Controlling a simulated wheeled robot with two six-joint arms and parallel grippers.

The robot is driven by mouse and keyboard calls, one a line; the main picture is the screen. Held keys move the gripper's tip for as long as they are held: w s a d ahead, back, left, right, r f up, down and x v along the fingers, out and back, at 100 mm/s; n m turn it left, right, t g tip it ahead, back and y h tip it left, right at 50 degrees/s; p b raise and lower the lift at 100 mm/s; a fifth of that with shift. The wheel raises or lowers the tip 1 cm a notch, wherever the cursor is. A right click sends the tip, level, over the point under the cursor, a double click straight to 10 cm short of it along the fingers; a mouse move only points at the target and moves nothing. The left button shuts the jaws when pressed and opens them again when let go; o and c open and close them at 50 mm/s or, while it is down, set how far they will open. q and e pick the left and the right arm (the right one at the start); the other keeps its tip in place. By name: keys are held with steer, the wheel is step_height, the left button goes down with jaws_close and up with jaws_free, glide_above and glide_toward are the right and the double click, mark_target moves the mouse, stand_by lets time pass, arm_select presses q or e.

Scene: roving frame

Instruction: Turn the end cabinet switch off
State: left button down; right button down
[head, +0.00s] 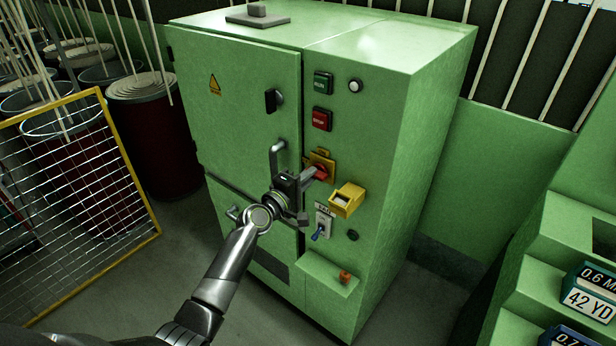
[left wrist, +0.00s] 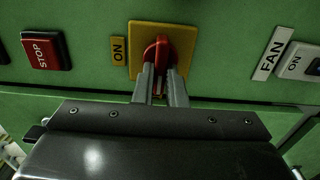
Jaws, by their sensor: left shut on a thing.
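The cabinet (head: 380,130) is green and stands in the middle of the head view. Its red rotary switch (head: 321,172) sits on a yellow plate on the front panel, below the red STOP button. In the left wrist view the red switch handle (left wrist: 160,52) is on its yellow plate (left wrist: 140,35), with a yellow ON label (left wrist: 118,50) beside it. My left gripper (head: 312,176) reaches it from the front left. Its two fingers (left wrist: 162,84) are shut on the red handle and hide part of it. My right gripper is not in view.
A yellow box (head: 347,200) juts out beside my left gripper. A FAN switch with a blue lever (head: 318,233) is below. A door handle (head: 278,158) stands left of the gripper. A yellow-framed mesh panel (head: 140,180) is at the left.

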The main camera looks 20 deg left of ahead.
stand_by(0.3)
arm_select(q)
steer(key=c, duration=1.5)
jaws_free()
steer(key=shift+s+a, duration=0.1)
steer(key=shift+s, duration=0.05)
steer(key=v, duration=1.7)
steer(key=shift+b, duration=0.4)
